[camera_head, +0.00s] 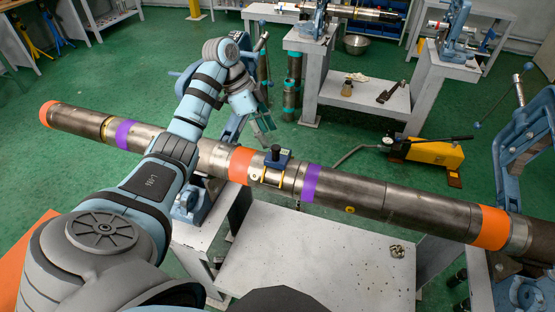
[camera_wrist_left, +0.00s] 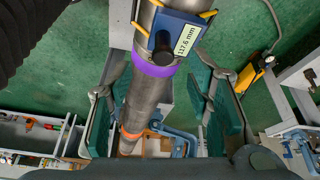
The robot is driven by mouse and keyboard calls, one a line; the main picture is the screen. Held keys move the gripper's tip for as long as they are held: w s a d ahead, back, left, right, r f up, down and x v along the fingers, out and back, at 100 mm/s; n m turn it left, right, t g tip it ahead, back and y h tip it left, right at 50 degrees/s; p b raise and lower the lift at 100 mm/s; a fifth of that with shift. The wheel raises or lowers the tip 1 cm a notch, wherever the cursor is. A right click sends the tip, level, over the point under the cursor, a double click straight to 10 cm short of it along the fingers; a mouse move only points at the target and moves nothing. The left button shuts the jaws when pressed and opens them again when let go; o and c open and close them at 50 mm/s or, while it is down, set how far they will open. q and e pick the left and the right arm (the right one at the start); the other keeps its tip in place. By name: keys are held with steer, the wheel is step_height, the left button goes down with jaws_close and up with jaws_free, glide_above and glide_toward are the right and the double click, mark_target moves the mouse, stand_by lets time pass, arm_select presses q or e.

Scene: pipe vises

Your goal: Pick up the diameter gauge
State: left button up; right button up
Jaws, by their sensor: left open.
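The diameter gauge (camera_head: 277,158) is a blue block with a black knob and yellow arms, sitting on top of the long steel pipe (camera_head: 365,196) between an orange band and a purple band. In the left wrist view the gauge (camera_wrist_left: 176,35) shows near the top, with a label reading 117.6 mm. My left gripper (camera_head: 262,126) is beyond the pipe in the head view, up and slightly left of the gauge, apart from it. In the left wrist view its green-padded fingers (camera_wrist_left: 158,105) are spread wide and empty. My right gripper is not in view.
The pipe crosses the view over grey tables (camera_head: 310,260), with a blue vise (camera_head: 530,150) at the right. A yellow hydraulic pump (camera_head: 434,152) stands on the green floor behind. More benches with vises stand at the back. My left arm passes above the pipe.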

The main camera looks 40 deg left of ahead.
mark_target(276, 147)
arm_select(q)
steer(key=x, duration=0.5)
steer(key=p+x, duration=0.1)
steer(key=x, duration=0.1)
steer(key=shift+w, duration=0.3)
jaws_close()
